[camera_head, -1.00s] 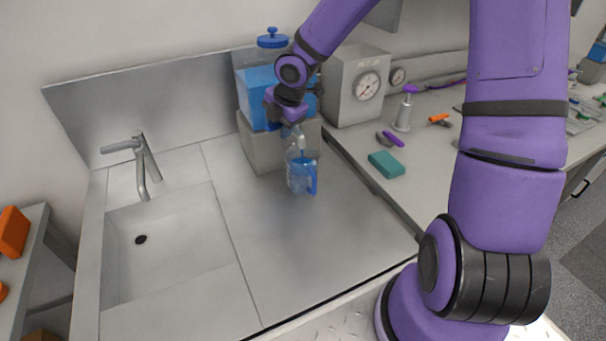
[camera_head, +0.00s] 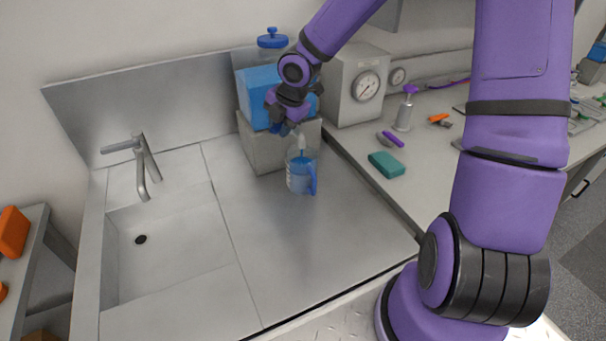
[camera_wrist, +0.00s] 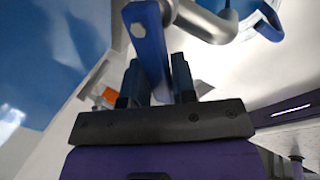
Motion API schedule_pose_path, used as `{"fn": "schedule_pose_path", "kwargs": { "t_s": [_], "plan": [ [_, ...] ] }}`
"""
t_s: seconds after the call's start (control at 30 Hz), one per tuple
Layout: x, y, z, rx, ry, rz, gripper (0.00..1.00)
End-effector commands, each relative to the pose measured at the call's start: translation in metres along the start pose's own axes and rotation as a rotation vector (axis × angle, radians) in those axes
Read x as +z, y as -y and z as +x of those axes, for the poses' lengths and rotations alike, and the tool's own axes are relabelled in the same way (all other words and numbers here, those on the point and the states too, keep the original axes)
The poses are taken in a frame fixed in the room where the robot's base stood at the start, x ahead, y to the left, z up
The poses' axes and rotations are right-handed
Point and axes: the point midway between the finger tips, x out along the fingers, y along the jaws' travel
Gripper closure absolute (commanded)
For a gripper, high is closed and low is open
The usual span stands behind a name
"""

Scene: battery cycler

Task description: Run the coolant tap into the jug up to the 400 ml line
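The clear jug (camera_head: 299,177) with a blue handle stands upright on the steel counter below the tap. It holds blue coolant to roughly half its height; its marks are too small to read. A pale blue stream (camera_head: 302,150) seems to run into its mouth. The blue coolant tank (camera_head: 258,88) stands on a grey block behind. My gripper (camera_head: 288,128) is at the tap, in front of the tank, and hides most of it. In the wrist view, my gripper's fingers (camera_wrist: 158,82) flank the blue tap lever (camera_wrist: 150,42) closely, which slants between them. The metal tap body (camera_wrist: 208,20) shows above.
A sink (camera_head: 165,250) with its own faucet (camera_head: 142,160) lies to the left. A grey box with a dial (camera_head: 352,88) stands right of the tank. A teal block (camera_head: 386,164) and a bottle (camera_head: 405,110) are on the right bench. The counter before the jug is clear.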

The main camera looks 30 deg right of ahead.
Motion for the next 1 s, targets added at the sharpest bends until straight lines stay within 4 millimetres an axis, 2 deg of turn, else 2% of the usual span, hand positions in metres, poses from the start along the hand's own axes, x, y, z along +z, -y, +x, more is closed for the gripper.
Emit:
{"fn": "schedule_pose_path", "kwargs": {
  "t_s": [0.27, 1.0],
  "plan": [
    [-0.001, -0.002, 0.001, -0.002, 0.011, 0.027, 0.76],
    [0.005, -0.023, 0.008, 0.000, 0.164, 0.448, 0.76]
  ]
}}
